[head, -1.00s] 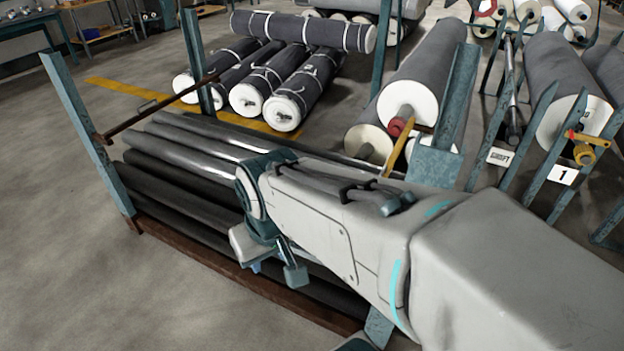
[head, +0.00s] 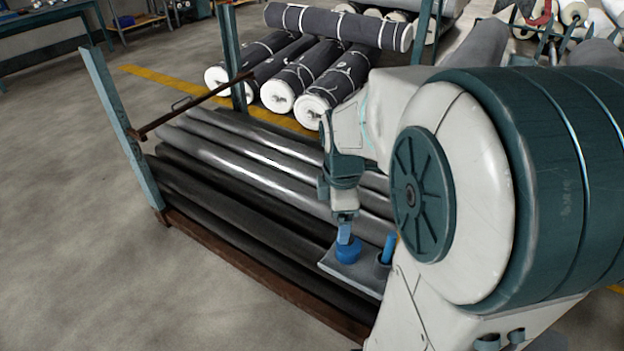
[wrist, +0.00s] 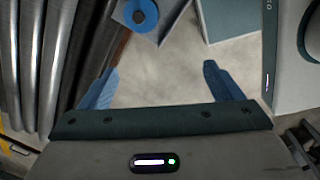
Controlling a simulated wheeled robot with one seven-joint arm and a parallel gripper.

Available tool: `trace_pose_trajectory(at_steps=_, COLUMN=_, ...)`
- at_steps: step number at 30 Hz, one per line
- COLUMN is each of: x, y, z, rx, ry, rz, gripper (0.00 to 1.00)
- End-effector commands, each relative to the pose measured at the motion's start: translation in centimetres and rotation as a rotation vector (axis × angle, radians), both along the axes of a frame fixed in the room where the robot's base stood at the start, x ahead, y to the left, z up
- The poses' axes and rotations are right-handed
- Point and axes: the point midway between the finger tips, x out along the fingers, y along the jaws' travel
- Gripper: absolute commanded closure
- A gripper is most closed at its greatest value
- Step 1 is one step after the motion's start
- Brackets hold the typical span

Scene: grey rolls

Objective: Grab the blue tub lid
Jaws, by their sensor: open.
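A round blue thing (head: 347,250), which I take to be the blue tub lid, sits on a small grey tray (head: 330,266).
A blue upright piece (head: 389,247) stands in a dark holder on the same tray, right of the lid. Open floor (head: 70,230) lies at the left.

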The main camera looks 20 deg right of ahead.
Motion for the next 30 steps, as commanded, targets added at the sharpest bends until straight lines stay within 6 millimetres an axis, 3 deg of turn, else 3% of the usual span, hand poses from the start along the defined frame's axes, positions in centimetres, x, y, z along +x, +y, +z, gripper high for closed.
trace_pose_trajectory(at_steps=6, x=2.1, y=-2.8, z=-0.9, rx=0.004, ry=0.065, rz=0.402, gripper=0.14)
trace_pose_trajectory(at_steps=12, x=3.3, y=-4.3, z=-1.8, rx=0.017, ry=0.088, rz=0.651, gripper=0.14)
trace_pose_trajectory(at_steps=19, x=3.5, y=-4.8, z=-3.3, rx=0.025, ry=0.095, rz=0.738, gripper=0.14)
trace_pose_trajectory(at_steps=30, x=3.5, y=-4.8, z=-9.9, rx=0.023, ry=0.095, rz=0.740, gripper=0.14)
